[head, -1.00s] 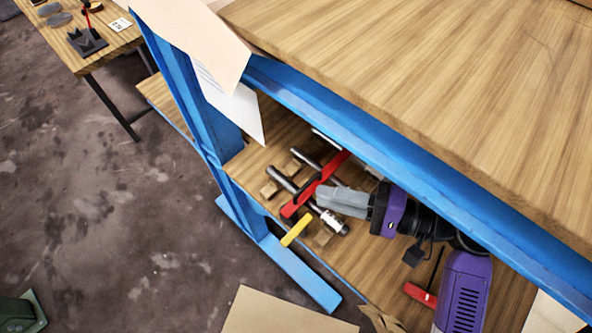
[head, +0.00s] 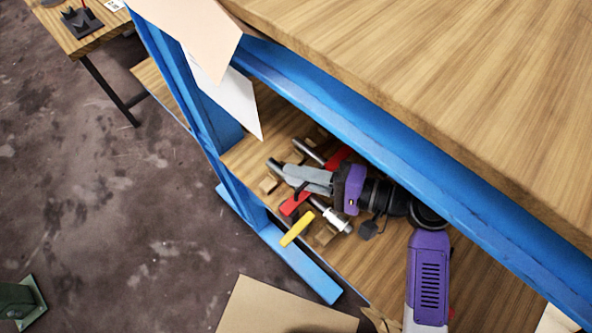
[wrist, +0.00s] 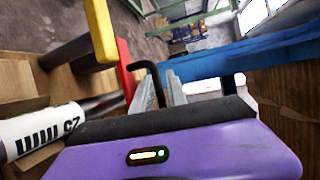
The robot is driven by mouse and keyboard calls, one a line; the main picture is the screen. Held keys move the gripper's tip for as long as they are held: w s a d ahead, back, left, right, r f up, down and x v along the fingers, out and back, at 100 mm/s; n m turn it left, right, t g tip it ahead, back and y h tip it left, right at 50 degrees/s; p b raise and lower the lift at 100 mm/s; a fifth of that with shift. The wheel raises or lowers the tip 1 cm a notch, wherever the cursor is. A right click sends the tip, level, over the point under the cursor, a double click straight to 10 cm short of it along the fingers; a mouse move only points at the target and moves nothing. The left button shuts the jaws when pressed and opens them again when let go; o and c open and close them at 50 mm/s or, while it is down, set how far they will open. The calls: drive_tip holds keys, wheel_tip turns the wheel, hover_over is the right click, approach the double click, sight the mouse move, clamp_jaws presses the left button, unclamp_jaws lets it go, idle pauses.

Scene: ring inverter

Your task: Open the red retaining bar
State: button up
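The red retaining bar (head: 295,203) lies across metal rods on the wooden shelf under the bench. My gripper, partly covering its middle, reaches in from the right, its grey fingertips (head: 283,171) pointing left. In the wrist view the red bar (wrist: 125,70) stands just left of the fingers (wrist: 160,92). A black bent handle (wrist: 150,75) shows close to the bar and appears between the fingers. The fingers look a little apart; contact with the handle cannot be made out. A yellow handle (head: 297,229) lies in front, also in the wrist view (wrist: 100,30).
A labelled metal cylinder (head: 338,220) sits on wooden blocks beside the bar. The blue bench frame (head: 400,170) and the tabletop (head: 450,80) hang over the shelf. A blue leg (head: 205,120) with papers stands at left. A cardboard sheet (head: 285,305) lies below.

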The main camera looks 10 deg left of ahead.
drive_tip(key=shift+w+a+f, duration=0.1)
drive_tip(key=shift+a, duration=0.2)
clamp_jaws()
idle(1.3)
